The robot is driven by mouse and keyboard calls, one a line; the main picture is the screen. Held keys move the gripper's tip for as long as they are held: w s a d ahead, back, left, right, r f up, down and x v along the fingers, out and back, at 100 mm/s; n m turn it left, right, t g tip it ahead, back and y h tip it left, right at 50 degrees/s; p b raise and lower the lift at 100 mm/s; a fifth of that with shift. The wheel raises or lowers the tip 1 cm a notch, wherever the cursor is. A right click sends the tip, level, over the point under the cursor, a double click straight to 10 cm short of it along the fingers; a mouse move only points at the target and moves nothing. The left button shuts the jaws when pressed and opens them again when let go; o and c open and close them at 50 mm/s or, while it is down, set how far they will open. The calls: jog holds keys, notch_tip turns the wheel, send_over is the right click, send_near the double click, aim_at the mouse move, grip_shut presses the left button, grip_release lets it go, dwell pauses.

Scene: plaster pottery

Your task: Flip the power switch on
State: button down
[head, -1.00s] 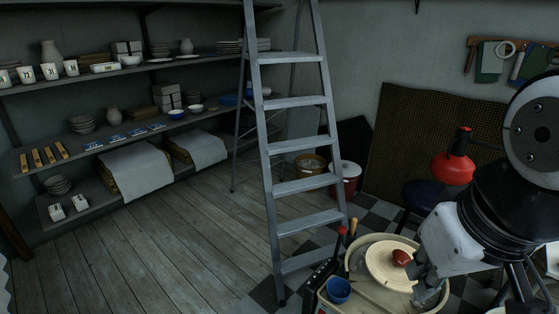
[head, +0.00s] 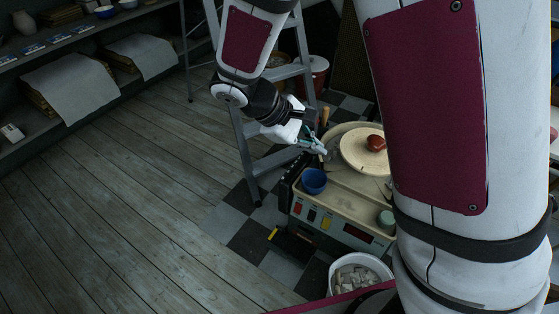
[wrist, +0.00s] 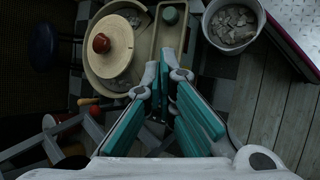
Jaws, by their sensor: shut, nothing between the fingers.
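The cream pottery wheel (head: 345,205) stands at centre right in the head view, with a wheel head (head: 365,151) carrying a reddish-brown lump (head: 376,143). Its front panel (head: 330,226) shows a small red part (head: 297,208), yellow marks and a dark display with red digits. I cannot tell which part is the power switch, or its position. My gripper (head: 318,149) is above the wheel's left back corner, apart from the panel. In the wrist view its teal fingers (wrist: 165,85) are shut and empty, pointing towards the wheel's tray. The front panel does not show there.
A blue bowl (head: 314,181) sits on the wheel's left corner. A stepladder (head: 252,150) stands close behind my gripper. A white bucket of pale chunks (head: 358,272) is on the floor in front. My own arm hides the right side. The wooden floor (head: 130,220) at left is clear.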

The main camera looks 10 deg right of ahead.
jog(key=w+a+f+n+t+h+b, duration=0.1)
jog(key=w+f+n+b, duration=0.1)
jog(key=f, duration=0.4)
jog(key=w+a+f+n+h+b, duration=0.1)
jog(key=w+a+f+n, duration=0.15)
jog(key=f, duration=0.35)
jog(key=n+t+b, duration=0.9)
jog(key=n+b, duration=0.1)
jog(key=n, duration=0.3)
send_over(297, 213)
jog(key=s+a, duration=1.1)
notch_tip(297, 213, down, 41)
jog(key=b+x, duration=0.4)
jog(key=x, duration=0.8)
jog(key=shift+s+f, duration=0.1)
jog(key=shift+b+x, duration=0.3)
jog(key=shift+x, duration=0.45)
